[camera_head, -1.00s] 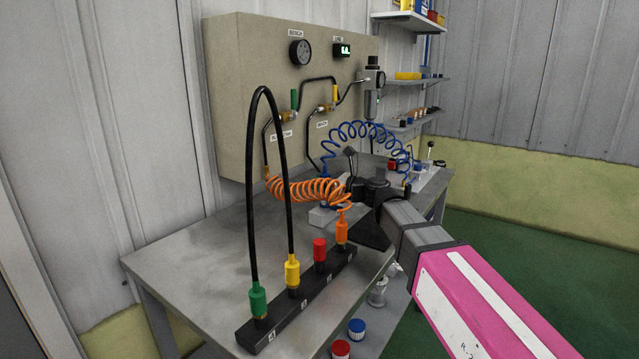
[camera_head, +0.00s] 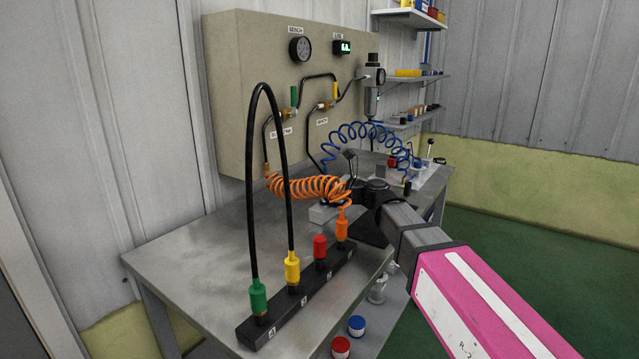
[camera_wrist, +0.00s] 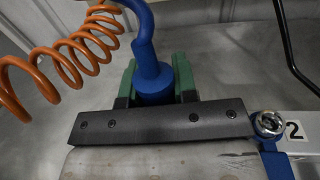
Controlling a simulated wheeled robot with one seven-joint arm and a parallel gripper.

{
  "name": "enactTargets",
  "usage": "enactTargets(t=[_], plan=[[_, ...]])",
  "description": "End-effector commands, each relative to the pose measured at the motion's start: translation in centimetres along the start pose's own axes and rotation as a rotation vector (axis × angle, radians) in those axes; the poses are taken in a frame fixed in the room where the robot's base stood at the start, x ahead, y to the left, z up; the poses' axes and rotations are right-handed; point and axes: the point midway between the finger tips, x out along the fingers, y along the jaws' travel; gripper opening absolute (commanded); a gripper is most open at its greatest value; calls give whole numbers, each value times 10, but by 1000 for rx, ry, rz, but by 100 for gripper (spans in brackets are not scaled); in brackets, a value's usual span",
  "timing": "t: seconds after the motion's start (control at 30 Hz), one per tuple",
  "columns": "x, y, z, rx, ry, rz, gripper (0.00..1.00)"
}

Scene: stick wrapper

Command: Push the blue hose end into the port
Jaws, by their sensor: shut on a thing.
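The blue hose end (camera_wrist: 152,82) is upright between the green finger pads of my gripper (camera_wrist: 156,92) in the wrist view. My gripper is shut on it. The hose's blue coil (camera_head: 366,134) arches over the back of the bench in the head view. There, my gripper is over a pale grey block (camera_head: 323,215), and the hose end itself is hardly visible. A metal ring fitting (camera_wrist: 268,124) with blue below it sits by a "2" label, right of the gripper in the wrist view. The tip of the hose end and whatever lies under it are hidden.
An orange coiled hose (camera_head: 308,188) hangs close beside my gripper, down to a black manifold (camera_head: 285,312) at the bench front. A black hose (camera_head: 253,170) arches to green and yellow connectors. The bench's left part (camera_head: 195,255) is clear.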

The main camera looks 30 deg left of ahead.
Motion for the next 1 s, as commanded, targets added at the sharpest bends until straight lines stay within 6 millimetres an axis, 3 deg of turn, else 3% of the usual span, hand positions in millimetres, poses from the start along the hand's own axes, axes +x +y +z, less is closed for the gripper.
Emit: enactTargets(t=[0.37,1.0], plan=[[0,0,-5,-1,0,0,2],[0,0,10,-1,0,0,2]])
